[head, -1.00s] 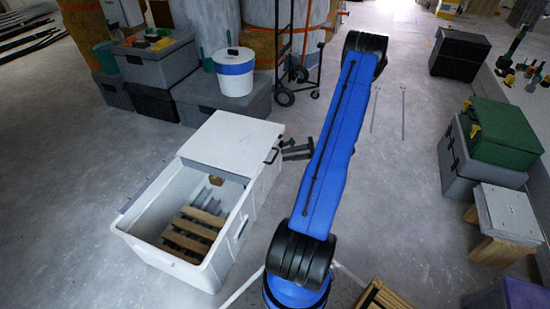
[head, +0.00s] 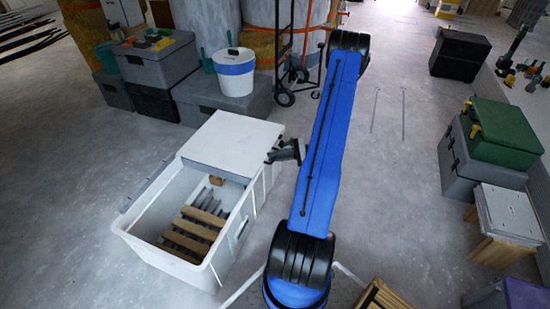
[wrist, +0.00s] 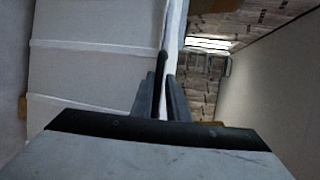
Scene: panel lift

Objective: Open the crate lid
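The crate (head: 150,238) is a long white box at left of centre in the head view. Its white lid (head: 232,143) covers the far part, and the near part is open, showing wooden slats (head: 190,233) inside. A dark handle sits at the lid's right edge; the wrist view shows it as a thin black bar (wrist: 162,65) between my fingers. My gripper (head: 272,156) is at this edge, its fingers close together. In the wrist view my gripper (wrist: 162,100) has a finger on each side of the bar, apparently closed on it. My blue arm hides the floor behind it.
A white bucket (head: 235,75) stands on a grey case (head: 205,103) behind the crate. A hand truck (head: 285,97) stands right of it. Green and grey cases (head: 505,130) stand at far right. The floor between is mostly clear.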

